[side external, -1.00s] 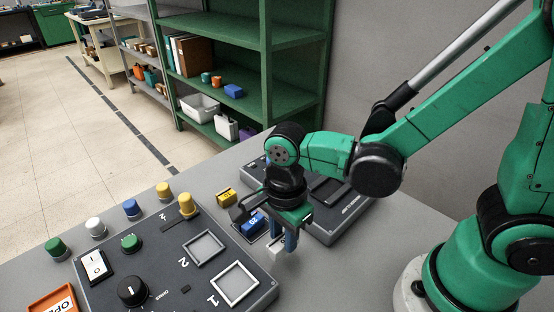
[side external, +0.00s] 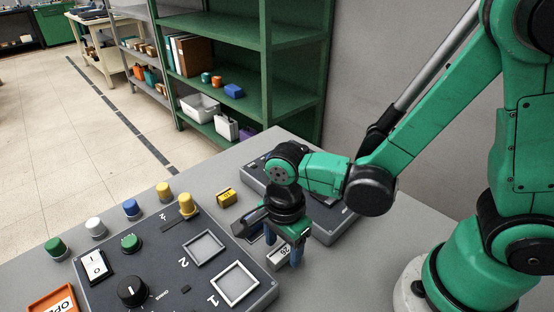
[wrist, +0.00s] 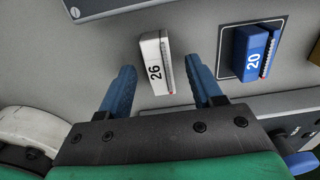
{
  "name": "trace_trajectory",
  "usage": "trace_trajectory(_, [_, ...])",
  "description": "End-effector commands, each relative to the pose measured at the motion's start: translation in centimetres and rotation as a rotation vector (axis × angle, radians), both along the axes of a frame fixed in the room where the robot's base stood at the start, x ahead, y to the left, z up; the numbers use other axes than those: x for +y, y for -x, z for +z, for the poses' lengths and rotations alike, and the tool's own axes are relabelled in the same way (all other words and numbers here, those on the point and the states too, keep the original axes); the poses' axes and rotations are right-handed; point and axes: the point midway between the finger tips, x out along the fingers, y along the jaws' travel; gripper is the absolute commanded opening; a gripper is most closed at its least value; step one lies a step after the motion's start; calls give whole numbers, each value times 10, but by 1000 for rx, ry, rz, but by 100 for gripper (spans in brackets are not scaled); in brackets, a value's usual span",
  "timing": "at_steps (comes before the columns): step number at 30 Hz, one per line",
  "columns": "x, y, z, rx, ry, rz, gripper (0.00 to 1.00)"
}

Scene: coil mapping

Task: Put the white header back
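The white header, labelled 26 (wrist: 155,63), stands on the grey bench in the wrist view. In the side view the white header (side external: 279,255) shows just below my gripper (side external: 283,260). In the wrist view my gripper (wrist: 162,72) is open, with one blue finger on each side of the white header and a gap to each. A blue header, labelled 20 (wrist: 252,50), sits on a dark pad to the right in the wrist view. It is mostly hidden behind my gripper in the side view.
A control panel (side external: 150,262) with two empty square frames, marked 1 (side external: 234,286) and 2 (side external: 204,247), lies left of my gripper. A yellow header (side external: 226,197) and another dark device (side external: 338,216) are behind. Coloured knobs line the panel's far side.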

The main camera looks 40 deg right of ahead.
Motion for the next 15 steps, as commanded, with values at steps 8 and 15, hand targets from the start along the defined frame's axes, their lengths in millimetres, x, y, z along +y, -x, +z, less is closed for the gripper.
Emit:
trace_trajectory(8, [0,0,8,0,0,0,59])
trace_trajectory(15, [0,0,39,0,0,0,59])
